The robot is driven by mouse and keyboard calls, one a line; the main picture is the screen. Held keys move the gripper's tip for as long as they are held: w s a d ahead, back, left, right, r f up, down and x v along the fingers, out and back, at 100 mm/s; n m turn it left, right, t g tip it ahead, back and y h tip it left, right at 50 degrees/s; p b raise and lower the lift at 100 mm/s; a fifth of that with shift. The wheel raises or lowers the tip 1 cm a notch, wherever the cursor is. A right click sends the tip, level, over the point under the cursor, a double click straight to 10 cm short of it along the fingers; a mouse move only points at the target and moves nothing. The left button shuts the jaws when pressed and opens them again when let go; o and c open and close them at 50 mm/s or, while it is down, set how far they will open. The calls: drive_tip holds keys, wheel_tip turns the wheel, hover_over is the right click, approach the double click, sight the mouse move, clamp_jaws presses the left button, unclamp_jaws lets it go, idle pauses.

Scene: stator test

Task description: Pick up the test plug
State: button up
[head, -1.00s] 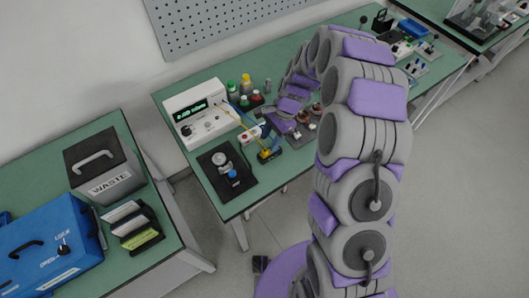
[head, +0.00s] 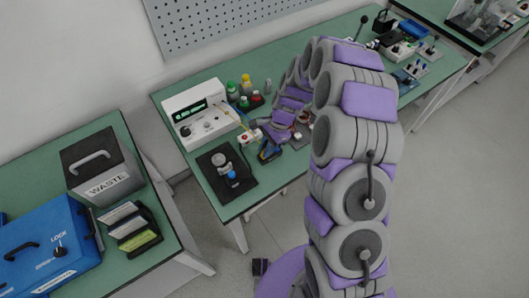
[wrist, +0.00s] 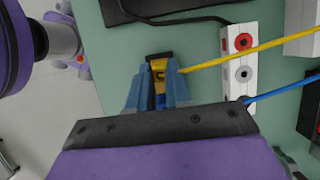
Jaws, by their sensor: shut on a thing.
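The test plug (wrist: 159,67), yellow with a black end, sits between the two blue fingers of my gripper (wrist: 157,88) in the wrist view. The fingers are shut on it, and their inner faces hide part of its body. A yellow cable runs from the plug to the right. In the head view my gripper (head: 268,152) is small, low over the green bench, right of the black pad. The plug is hard to make out there, and I cannot tell whether it touches the bench.
A white block (wrist: 239,62) with red and black sockets stands right of the plug, with a blue cable by it. The white meter (head: 198,113) stands behind. Bottles (head: 246,88) stand beyond.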

clamp_jaws()
drive_tip(key=shift+r, duration=0.15)
drive_tip(key=shift+w+r+p, duration=0.1)
drive_tip(key=shift+r+p, duration=0.55)
drive_tip(key=shift+r, duration=0.95)
drive_tip(key=s+d+p, duration=0.1)
drive_tip(key=s+d, duration=0.1)
drive_tip(key=s, duration=0.5)
drive_tip(key=s+d+r+p, duration=0.1)
drive_tip(key=s+d, duration=0.2)
drive_tip(key=s, duration=0.5)
drive_tip(key=shift+d+r, duration=0.25)
drive_tip(key=shift+r, duration=0.05)
drive_tip(key=shift+s, duration=0.1)
wheel_tip(320, 180, up, 3)
drive_tip(key=p, duration=0.2)
drive_tip(key=shift+r+p, duration=0.1)
drive_tip(key=shift+p, duration=0.25)
